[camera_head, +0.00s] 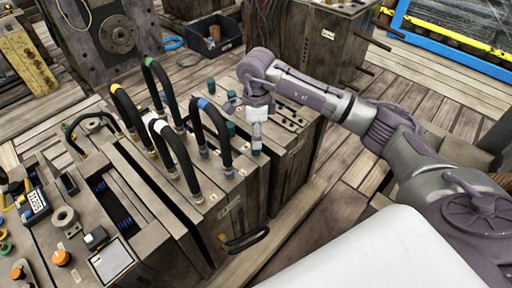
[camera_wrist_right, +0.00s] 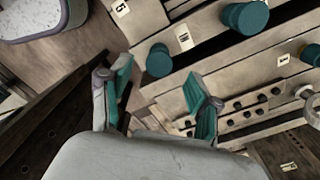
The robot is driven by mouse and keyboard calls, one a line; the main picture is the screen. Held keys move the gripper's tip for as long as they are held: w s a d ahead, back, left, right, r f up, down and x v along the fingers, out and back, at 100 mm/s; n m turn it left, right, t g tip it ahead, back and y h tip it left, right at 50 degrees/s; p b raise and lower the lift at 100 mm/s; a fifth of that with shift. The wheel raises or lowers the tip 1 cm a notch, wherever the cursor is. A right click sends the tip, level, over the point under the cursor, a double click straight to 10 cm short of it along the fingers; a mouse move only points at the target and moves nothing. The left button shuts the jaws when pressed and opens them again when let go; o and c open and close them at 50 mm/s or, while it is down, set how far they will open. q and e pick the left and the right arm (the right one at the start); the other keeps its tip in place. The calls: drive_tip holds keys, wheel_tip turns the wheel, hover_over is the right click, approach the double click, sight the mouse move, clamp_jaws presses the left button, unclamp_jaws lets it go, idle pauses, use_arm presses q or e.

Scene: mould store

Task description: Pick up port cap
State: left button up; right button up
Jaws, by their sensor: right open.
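Several teal port caps sit on top of the mould block. In the head view one cap (camera_head: 211,85) is at the back, another (camera_head: 231,96) just in front of it, and a third (camera_head: 230,128) nearer. My right gripper (camera_head: 256,147) points down over the block, to the right of the caps. In the right wrist view my right gripper (camera_wrist_right: 159,74) is open, its teal-padded fingers apart and empty. A teal cap (camera_wrist_right: 158,60) shows between and beyond the fingertips. A larger cap (camera_wrist_right: 245,16) and one at the right edge (camera_wrist_right: 311,55) also show. My left gripper is out of view.
Black hoses with coloured ends (camera_head: 163,95) arch over the mould left of the gripper. A control panel (camera_head: 110,261) and orange knobs lie front left. A dark bin (camera_head: 213,37) and another mould (camera_head: 318,40) stand behind. Wooden floor is clear at right.

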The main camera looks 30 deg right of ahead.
wheel_tip(320, 180, down, 5)
drive_tip(key=shift+a+r+b, duration=0.1)
drive_tip(key=shift+b, duration=0.25)
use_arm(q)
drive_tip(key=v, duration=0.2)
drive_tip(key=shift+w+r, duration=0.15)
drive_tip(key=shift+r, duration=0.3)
use_arm(e)
drive_tip(key=c, duration=1.1)
